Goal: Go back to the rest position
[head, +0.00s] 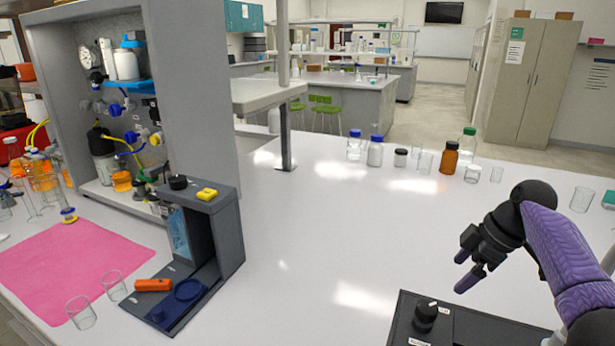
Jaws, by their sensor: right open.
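My right gripper (463,272) is open and empty. It is held above the white bench at the right, at the end of my purple and black arm. It is apart from the bottles behind it and from the black device (450,325) with a knob at the bottom edge. My left gripper and arm are not in the head view.
A grey rig cabinet (190,80) and a dark stand (228,230) are at the left. Several bottles, one brown (449,158), line the back edge. The bench middle (330,235) is clear.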

